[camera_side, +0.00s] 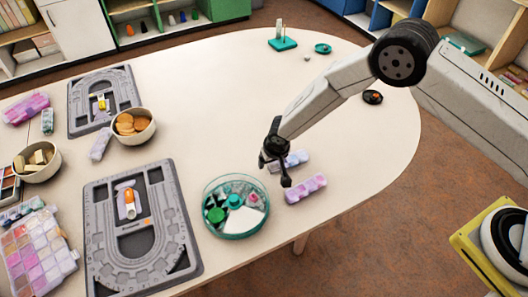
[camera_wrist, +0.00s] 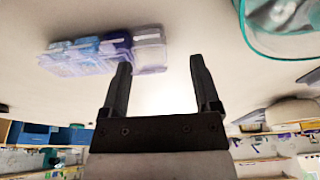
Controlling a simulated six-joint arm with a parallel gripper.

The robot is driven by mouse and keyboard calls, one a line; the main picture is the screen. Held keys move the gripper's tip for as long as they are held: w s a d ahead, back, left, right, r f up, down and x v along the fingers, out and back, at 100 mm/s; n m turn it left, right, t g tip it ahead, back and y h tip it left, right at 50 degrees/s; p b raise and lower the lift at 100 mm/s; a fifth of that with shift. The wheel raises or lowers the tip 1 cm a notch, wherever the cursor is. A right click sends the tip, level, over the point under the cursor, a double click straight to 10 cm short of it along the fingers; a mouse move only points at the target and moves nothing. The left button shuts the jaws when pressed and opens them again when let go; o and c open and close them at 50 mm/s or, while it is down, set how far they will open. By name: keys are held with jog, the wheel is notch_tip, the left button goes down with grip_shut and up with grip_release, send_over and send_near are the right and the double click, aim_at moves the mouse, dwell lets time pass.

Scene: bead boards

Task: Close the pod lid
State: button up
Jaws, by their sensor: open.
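A strip of small lidded pods (camera_side: 290,160) lies on the table just behind my gripper, pale with blue and violet cells. A strip with light blue, dark purple and whitish cells (camera_wrist: 105,50) is at the upper left of the wrist view, left of my fingers. I cannot tell which lid stands open. My gripper (camera_side: 274,173) points down above the table, its fingers spread and empty; they also show in the wrist view (camera_wrist: 160,65).
A round teal dish (camera_side: 207,226) with divided contents stands left of and in front of my gripper; its rim shows at the wrist view's upper right (camera_wrist: 262,48). Grey bead boards (camera_side: 186,248), bowls (camera_side: 147,134) and bead boxes (camera_side: 42,262) fill the left. The table's middle is clear.

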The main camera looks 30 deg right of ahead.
jog(key=shift+w+d+g, duration=0.1)
jog(key=shift+w+g, duration=0.05)
jog(key=shift+g, duration=0.15)
jog(key=shift+w+r+g, duration=0.1)
jog(key=shift+g, duration=0.3)
jog(key=shift+w+r+g, duration=0.1)
jog(key=shift+g, duration=0.4)
